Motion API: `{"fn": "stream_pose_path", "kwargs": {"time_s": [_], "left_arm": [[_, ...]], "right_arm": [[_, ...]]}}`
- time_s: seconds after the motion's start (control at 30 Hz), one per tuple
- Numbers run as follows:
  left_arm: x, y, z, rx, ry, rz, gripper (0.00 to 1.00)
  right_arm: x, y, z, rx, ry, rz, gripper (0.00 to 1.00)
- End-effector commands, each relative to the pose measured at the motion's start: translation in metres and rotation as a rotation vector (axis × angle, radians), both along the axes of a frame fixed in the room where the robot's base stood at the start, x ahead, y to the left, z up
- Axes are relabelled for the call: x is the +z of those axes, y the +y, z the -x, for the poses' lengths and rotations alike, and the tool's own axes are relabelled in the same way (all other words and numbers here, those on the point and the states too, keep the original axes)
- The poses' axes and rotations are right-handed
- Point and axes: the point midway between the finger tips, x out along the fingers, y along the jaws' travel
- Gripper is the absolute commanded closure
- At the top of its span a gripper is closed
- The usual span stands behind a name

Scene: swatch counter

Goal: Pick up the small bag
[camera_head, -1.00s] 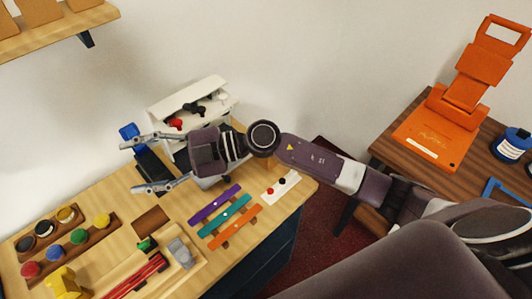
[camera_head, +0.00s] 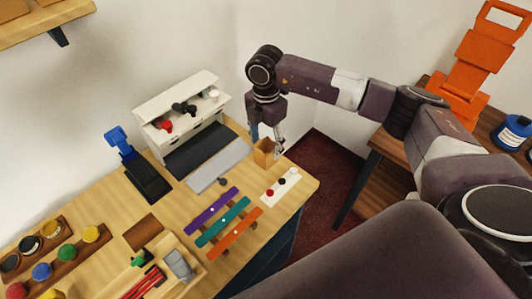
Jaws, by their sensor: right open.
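The small bag (camera_head: 264,155) is a tan paper-like bag standing upright near the far right corner of the counter. My right gripper (camera_head: 267,146) is open and points down over it. One finger shows at the bag's left top and the other at its right side. I cannot tell whether the fingers touch the bag. My left gripper is not in view.
A white drawer unit (camera_head: 206,80) stands behind a grey mat (camera_head: 219,165). Purple, teal and orange strips (camera_head: 235,234) and a white strip with knobs (camera_head: 270,190) lie in front. A blue-and-black device (camera_head: 148,184) stands left. A wooden table (camera_head: 379,191) is at the right.

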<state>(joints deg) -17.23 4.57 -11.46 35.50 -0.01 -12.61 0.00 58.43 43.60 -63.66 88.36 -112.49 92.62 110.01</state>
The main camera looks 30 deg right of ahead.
Motion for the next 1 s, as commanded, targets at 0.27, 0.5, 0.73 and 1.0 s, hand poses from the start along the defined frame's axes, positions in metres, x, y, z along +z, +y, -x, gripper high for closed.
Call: {"fn": "stream_pose_path", "kwargs": {"time_s": [0.27, 0.5, 0.73, 1.0], "left_arm": [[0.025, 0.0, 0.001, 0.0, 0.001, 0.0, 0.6], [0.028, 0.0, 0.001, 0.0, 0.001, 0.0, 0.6], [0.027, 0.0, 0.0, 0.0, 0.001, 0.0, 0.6], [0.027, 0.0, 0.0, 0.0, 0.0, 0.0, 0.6]], "right_arm": [[-0.031, -0.002, 0.003, 0.002, 0.004, -0.001, 0.44], [-0.055, -0.002, 0.001, 0.003, 0.0, -0.002, 0.44], [-0.055, -0.002, 0.001, 0.004, -0.001, -0.003, 0.48], [-0.055, -0.002, 0.001, 0.004, -0.001, -0.003, 0.74]]}}
